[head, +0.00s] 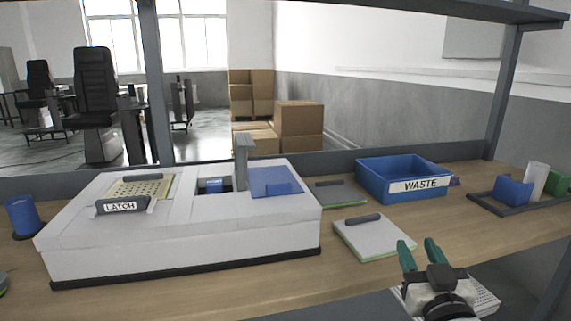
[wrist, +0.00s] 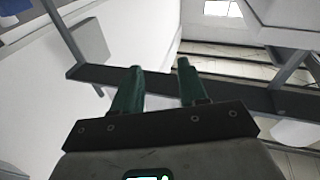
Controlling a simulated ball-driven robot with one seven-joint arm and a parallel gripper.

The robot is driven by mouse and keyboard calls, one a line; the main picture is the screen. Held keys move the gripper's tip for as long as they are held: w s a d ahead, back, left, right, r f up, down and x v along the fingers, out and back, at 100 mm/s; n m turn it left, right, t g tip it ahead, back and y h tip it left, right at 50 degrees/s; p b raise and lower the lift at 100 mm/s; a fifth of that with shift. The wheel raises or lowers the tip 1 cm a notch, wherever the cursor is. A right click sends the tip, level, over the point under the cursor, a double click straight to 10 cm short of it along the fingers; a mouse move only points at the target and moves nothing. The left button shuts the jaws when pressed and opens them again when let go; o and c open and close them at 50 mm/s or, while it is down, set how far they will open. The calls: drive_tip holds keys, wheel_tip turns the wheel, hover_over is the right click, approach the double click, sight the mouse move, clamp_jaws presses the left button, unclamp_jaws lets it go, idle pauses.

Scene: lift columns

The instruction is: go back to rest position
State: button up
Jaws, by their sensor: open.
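My gripper (head: 420,246) is at the lower right of the head view, by the front edge of the wooden bench. Its two green fingers are apart with nothing between them. In the wrist view my gripper (wrist: 154,82) shows the same two green fingers, spread and empty, pointing at the shelf frame and the walls. In the head view, a white plate with a dark handle (head: 372,237) lies on the bench to the left of and behind the fingers; the fingers look apart from it.
A white box labelled LATCH (head: 180,262) fills the bench's left half. A blue WASTE bin (head: 372,182) stands behind the plate. A dark plate (head: 342,194) lies beside it. A dark tray (head: 488,205) with blue, white and green items is at right. A shelf (head: 420,10) spans overhead.

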drive_tip(key=s+d+f+m+g, duration=0.1)
drive_tip(key=s+f+g, duration=0.25)
drive_tip(key=f, duration=0.55)
drive_tip(key=s+d+f+m+g, duration=0.1)
drive_tip(key=s+f+g, duration=0.25)
drive_tip(key=f, duration=0.45)
drive_tip(key=s+d+f+g, duration=0.1)
drive_tip(key=s+f+g, duration=0.6)
drive_tip(key=s+f, duration=0.8)
drive_tip(key=s+f+n+g, duration=0.15)
drive_tip(key=s+g, duration=0.35)
drive_tip(key=s, duration=1)
wheel_tip(320, 180, up, 13)
drive_tip(key=p, duration=1.3)
drive_tip(key=shift+d+f+y, duration=0.15)
drive_tip(key=shift+d+y, duration=0.15)
drive_tip(key=shift+y, duration=0.1)
drive_tip(key=shift+w+a, duration=0.1)
